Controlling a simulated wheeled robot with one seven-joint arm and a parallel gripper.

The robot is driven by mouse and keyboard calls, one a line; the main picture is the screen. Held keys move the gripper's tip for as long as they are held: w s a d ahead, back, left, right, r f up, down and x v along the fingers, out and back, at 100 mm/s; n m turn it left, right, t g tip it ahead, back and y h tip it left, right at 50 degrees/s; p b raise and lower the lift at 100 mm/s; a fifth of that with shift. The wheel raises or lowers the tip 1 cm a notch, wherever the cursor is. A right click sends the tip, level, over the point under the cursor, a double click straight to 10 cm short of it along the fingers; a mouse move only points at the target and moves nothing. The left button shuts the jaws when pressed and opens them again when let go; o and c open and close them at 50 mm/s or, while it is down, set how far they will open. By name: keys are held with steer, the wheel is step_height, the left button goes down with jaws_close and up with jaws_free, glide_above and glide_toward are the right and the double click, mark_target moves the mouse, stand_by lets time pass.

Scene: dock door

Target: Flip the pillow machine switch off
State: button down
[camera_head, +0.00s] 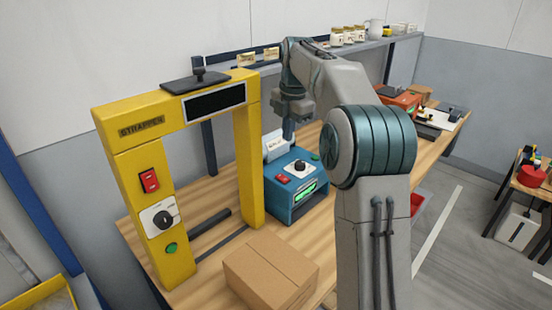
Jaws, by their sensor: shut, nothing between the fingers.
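The blue machine (298,186), which looks like the pillow machine, stands on the wooden bench. Its sloped front carries a red switch (281,177), a dark dial on a white plate (299,168) and a green lit display (306,193). Which way the switch is tipped is too small to tell. A white piece (275,144) stands up at its back left. My gripper (289,135) points down, shut and empty, over the back of the machine. It appears apart from the switch; whether it touches the machine top is unclear.
A yellow strapper frame (250,165) stands left, with its own red switch (150,180), dial and green button. A closed cardboard box (270,272) sits in front. An orange device (399,98) is farther back right. A shelf (345,49) with jars runs along the wall.

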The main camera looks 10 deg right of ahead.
mark_target(281, 176)
steer(key=shift+w+a+r+n, duration=0.1)
steer(key=shift+w+a+n, duration=0.1)
steer(key=shift+w+n, duration=0.3)
steer(key=f, duration=0.4)
steer(key=w+f+p, duration=0.1)
steer(key=f, duration=0.4)
steer(key=a+f, duration=0.1)
steer(key=f, duration=0.4)
steer(key=shift+w, duration=0.25)
steer(key=shift+d+r+p, duration=0.1)
steer(key=shift+d+p, duration=0.1)
steer(key=shift+p, duration=0.25)
